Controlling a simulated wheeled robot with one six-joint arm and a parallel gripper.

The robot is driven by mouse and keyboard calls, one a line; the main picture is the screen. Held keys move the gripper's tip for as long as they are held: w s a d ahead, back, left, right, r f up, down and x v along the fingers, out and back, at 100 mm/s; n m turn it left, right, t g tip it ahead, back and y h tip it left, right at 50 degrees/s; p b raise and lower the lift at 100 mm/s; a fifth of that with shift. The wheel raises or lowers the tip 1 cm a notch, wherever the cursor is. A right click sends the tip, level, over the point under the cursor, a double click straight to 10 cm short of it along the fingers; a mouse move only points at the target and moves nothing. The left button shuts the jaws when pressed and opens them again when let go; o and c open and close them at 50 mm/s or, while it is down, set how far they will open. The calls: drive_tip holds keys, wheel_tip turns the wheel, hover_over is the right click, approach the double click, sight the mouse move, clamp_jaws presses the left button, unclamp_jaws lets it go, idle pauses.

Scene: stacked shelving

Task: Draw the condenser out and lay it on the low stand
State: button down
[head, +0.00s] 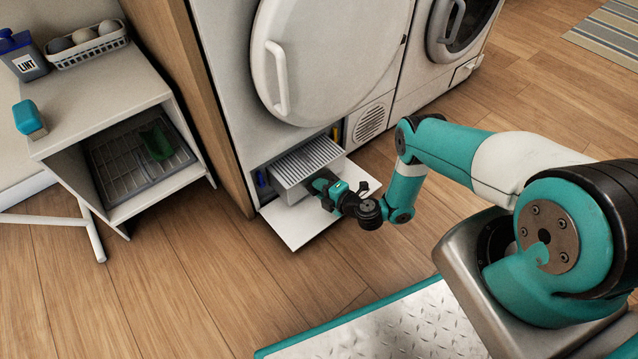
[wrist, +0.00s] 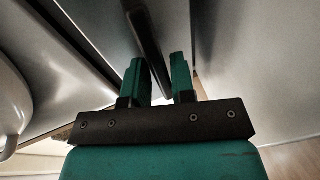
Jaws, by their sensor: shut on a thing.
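The condenser (head: 305,160) is a pale, finned block in the open low bay of the white dryer. Its front part shows outside the bay, above the lowered flap (head: 292,228), and its back is hidden inside. My gripper (head: 320,186) is at its front end. In the wrist view my gripper (wrist: 160,80) has its two green fingers closed around a dark bar-like handle (wrist: 147,38) on a grey face. A low white stand (head: 165,196) is at the left, with a wire-lined tray (head: 112,172) and a green scoop-like item (head: 157,143) in its lower opening.
The dryer's round door (head: 330,50) is shut above the bay. A wooden panel (head: 215,120) stands between dryer and stand. The floor in front is clear.

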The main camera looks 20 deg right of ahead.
drive_tip(key=shift+s+d+p, duration=0.2)
drive_tip(key=shift+s+p, duration=0.55)
drive_tip(key=shift+p, duration=0.2)
drive_tip(key=shift+s+d+p, duration=0.2)
drive_tip(key=shift+s+p, duration=0.5)
drive_tip(key=shift+p, duration=0.2)
drive_tip(key=shift+s+d+p, duration=0.2)
drive_tip(key=shift+s+p, duration=0.55)
drive_tip(key=shift+p, duration=0.2)
drive_tip(key=shift+s+d+p, duration=0.2)
drive_tip(key=shift+s+p, duration=0.3)
drive_tip(key=shift+p, duration=0.1)
drive_tip(key=shift+s+d+p, duration=0.15)
drive_tip(key=shift+s+p, duration=0.35)
drive_tip(key=shift+p, duration=0.05)
drive_tip(key=s+d+p, duration=0.2)
drive_tip(key=s+p, duration=0.3)
drive_tip(key=s, duration=0.2)
drive_tip(key=shift+s+d+p, duration=0.15)
drive_tip(key=shift+s+p, duration=0.15)
wheel_tip(320, 180, up, 14)
drive_tip(key=p, duration=1.4)
drive_tip(key=shift+w, duration=0.15)
drive_tip(key=shift+d, duration=0.1)
idle(0.6)
